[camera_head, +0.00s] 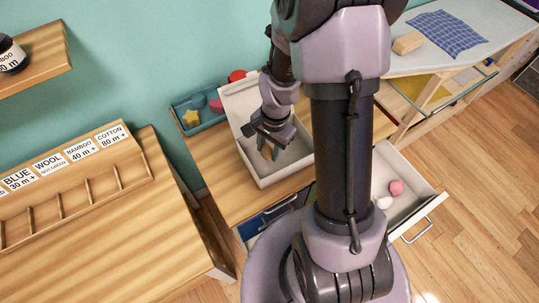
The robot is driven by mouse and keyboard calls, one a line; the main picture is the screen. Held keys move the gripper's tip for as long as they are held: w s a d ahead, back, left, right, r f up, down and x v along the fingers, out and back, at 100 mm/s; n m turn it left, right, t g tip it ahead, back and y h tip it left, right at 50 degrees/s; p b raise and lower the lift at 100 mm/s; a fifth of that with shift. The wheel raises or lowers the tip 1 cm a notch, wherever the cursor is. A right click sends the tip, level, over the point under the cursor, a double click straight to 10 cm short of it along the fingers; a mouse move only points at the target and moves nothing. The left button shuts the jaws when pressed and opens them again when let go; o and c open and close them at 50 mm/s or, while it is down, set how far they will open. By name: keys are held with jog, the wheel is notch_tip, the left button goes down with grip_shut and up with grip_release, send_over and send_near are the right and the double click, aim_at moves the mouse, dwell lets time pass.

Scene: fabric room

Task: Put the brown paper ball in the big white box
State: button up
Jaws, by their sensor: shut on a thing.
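The big white box (238,102) stands on the wooden cabinet in the middle, open at the top. My gripper (267,152) points down inside the box's outline, over its near half. It is shut on a small tan-brown thing (268,151), which looks like the brown paper ball and shows only partly between the fingers. I cannot tell whether it touches the box floor.
A teal tray (186,106) with a yellow star and other pieces stands left of the box. A red object (237,75) is behind it. An open drawer (417,203) at right holds pink and white balls. A label rack (72,187) is on the left table.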

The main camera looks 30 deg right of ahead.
aim_at(272, 149)
jog(key=shift+f+b, duration=0.45)
jog(key=shift+f, duration=0.9)
grip_shut()
jog(key=o, duration=1.3)
grip_release()
jog(key=shift+r, duration=0.1)
